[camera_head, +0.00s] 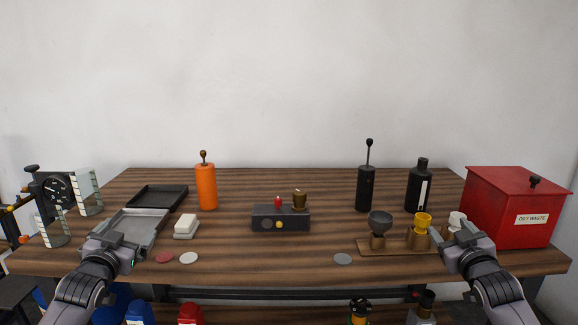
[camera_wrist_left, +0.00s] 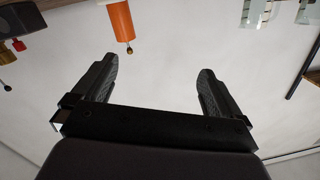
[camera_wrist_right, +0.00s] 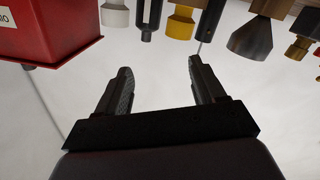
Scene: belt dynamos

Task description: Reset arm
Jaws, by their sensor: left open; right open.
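My left gripper (camera_head: 116,245) is over the front left of the wooden table, in front of a grey metal tray. In the left wrist view its two fingers (camera_wrist_left: 158,80) stand wide apart with nothing between them. My right gripper (camera_head: 461,238) is over the front right of the table, near the right end of a wooden stand. In the right wrist view its fingers (camera_wrist_right: 160,82) are also apart and empty. Both arms reach in from the lower corners.
The front middle is mostly clear.

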